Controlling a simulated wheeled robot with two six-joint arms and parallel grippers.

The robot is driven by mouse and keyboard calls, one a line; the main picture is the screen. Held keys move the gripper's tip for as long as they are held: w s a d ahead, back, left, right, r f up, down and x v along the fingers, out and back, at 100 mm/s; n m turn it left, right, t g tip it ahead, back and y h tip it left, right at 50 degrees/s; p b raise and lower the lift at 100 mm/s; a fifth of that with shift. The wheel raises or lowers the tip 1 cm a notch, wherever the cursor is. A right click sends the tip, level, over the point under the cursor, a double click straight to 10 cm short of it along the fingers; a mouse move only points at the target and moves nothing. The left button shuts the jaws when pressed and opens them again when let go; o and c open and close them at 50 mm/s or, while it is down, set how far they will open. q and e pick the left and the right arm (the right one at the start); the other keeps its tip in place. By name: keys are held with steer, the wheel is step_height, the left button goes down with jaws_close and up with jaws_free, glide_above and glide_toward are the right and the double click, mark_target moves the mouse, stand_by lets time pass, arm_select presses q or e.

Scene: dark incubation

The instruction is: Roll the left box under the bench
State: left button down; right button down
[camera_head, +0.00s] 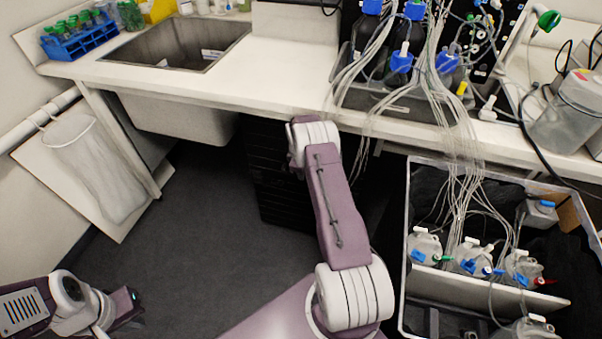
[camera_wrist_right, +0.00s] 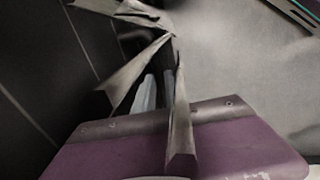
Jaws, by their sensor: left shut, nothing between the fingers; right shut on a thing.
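The left box (camera_head: 272,185) is a dark, ribbed box standing on the floor at the bench's front edge, partly behind my right arm. Its dark ribbed side (camera_wrist_right: 40,70) fills the left of the right wrist view. My right arm reaches to the box's top edge in the head view, where its fingers are hidden. In the wrist view my right gripper (camera_wrist_right: 165,85) is shut beside the box, on a part of it too dark to make out. My left gripper (camera_head: 130,303) is shut and empty at the lower left, well away from the box.
The white bench (camera_head: 240,85) runs across the back, with a sink (camera_head: 180,45). A white-rimmed container (camera_head: 402,250) with tubed bottles stands at the right. A white bag (camera_head: 92,165) hangs at the left. Grey floor (camera_head: 200,235) is clear left of the box.

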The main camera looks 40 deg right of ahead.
steer(key=shift+w+d+r, duration=0.1)
steer(key=c, duration=1.4)
jaws_free()
step_height(320, 180, up, 7)
steer(key=s+a+p, duration=0.1)
steer(key=shift+p, duration=0.35)
steer(key=shift+s+a, duration=0.1)
